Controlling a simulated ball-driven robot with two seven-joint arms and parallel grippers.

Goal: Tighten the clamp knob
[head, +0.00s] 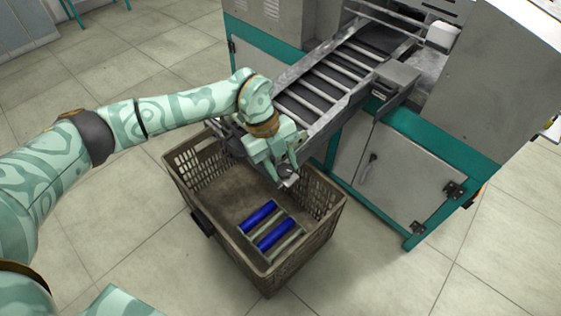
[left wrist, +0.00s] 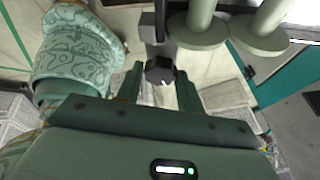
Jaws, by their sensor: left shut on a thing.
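The clamp knob is a small dark, faceted knob (left wrist: 160,70) with a white mark, on a grey metal bracket (left wrist: 158,22) in the left wrist view. My left gripper (left wrist: 159,86) has one finger on each side of it and is shut on it. In the head view my left gripper (head: 283,172) is at the lower end of the sloping chute (head: 330,78), above the crate. There the knob is small and largely covered by the fingers. My right gripper is in neither view.
A brown plastic crate (head: 205,207) stands on the tiled floor below, with several blue and pale green bobbins (head: 276,233) in it. The grey and teal machine (head: 385,175) stands right of the crate. Two pale green flanged bobbins (left wrist: 200,30) are close to the bracket.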

